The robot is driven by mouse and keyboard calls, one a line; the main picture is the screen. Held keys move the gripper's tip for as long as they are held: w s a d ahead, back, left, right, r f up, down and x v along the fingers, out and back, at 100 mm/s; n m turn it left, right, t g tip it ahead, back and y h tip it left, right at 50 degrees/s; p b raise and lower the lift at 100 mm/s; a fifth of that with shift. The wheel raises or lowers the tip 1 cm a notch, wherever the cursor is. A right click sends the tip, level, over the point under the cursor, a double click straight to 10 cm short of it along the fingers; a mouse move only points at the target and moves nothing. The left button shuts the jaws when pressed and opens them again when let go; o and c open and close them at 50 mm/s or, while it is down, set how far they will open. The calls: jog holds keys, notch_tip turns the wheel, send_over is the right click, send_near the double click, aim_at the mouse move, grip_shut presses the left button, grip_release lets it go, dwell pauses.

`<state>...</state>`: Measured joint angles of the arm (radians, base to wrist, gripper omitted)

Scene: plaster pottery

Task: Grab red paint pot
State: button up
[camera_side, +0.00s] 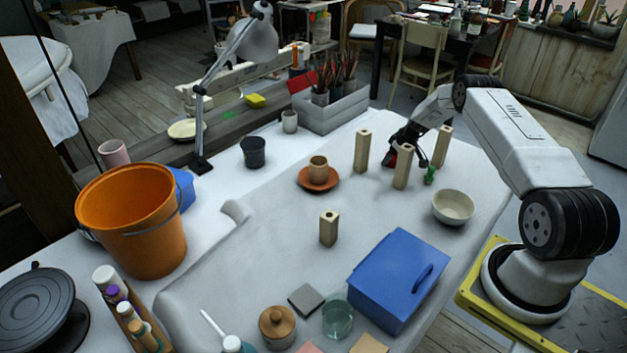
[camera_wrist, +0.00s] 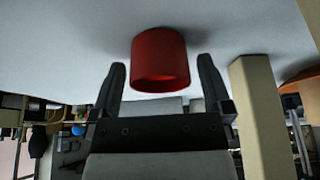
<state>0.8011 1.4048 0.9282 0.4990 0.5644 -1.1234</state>
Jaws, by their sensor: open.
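The red paint pot (camera_wrist: 160,55) is a small plain cylinder, seen in the wrist view between and just beyond my fingertips. In the side view a bit of the red pot (camera_side: 392,158) shows on the white cloth, partly hidden by my gripper and a post. My gripper (camera_side: 402,148) is low over the table at the back right. In the wrist view my gripper (camera_wrist: 162,67) is open, one finger on each side of the pot, with gaps showing on both sides. It holds nothing.
Tall beige posts (camera_side: 403,166) stand close around my gripper; one post (camera_wrist: 257,110) is right beside a finger in the wrist view. A green item (camera_side: 430,174) and a cream bowl (camera_side: 453,207) are nearby. A terracotta saucer (camera_side: 331,184) and blue box (camera_side: 386,290) lie farther off.

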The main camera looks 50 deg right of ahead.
jog(key=c, duration=1.2)
jog(key=shift+r, duration=0.2)
jog(key=shift+r, duration=4.85)
